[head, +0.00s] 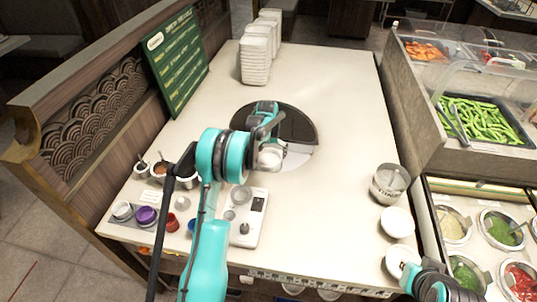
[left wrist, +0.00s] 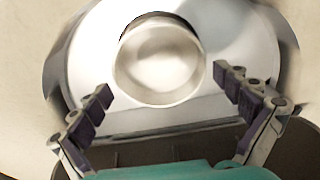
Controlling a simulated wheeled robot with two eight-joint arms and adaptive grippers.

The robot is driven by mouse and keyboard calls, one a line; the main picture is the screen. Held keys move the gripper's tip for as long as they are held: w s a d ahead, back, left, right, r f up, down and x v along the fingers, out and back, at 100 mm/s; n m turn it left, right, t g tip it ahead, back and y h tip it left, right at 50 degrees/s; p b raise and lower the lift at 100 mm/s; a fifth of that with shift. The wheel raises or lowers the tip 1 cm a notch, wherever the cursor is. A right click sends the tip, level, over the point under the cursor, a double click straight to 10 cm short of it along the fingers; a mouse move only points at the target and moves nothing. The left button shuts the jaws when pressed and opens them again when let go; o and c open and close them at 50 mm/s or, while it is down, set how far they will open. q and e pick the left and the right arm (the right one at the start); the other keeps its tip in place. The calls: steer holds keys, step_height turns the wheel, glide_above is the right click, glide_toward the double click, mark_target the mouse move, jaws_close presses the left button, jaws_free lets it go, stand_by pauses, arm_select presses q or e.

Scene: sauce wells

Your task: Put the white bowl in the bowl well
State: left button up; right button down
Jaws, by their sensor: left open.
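The white bowl (left wrist: 158,62) sits at the round opening in the pale, shiny plate (left wrist: 90,72). A dark crescent of the opening's edge shows at the bowl's upper left. I cannot tell how deep the bowl sits. In the head view the bowl (head: 270,158) is at the middle of the table, partly hidden by my gripper. My left gripper (head: 267,143) is open above this plate. In the left wrist view its two fingers (left wrist: 165,82) are apart, either side of the bowl's lower part, without visible contact. My right gripper (head: 437,284) is at the lower right, its jaws unclear.
White bowls (head: 397,221) and a patterned container (head: 390,183) stand at the right edge. Small cups (head: 146,215) and a white device (head: 242,232) are at front left. White dishes (head: 256,62) are stacked at the back.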

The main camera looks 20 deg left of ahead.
arm_select(q)
step_height(320, 180, up, 12)
steer(key=s, duration=0.1)
steer(key=shift+s+d, duration=0.15)
steer(key=shift+s, duration=0.05)
steer(key=shift+f, duration=0.1)
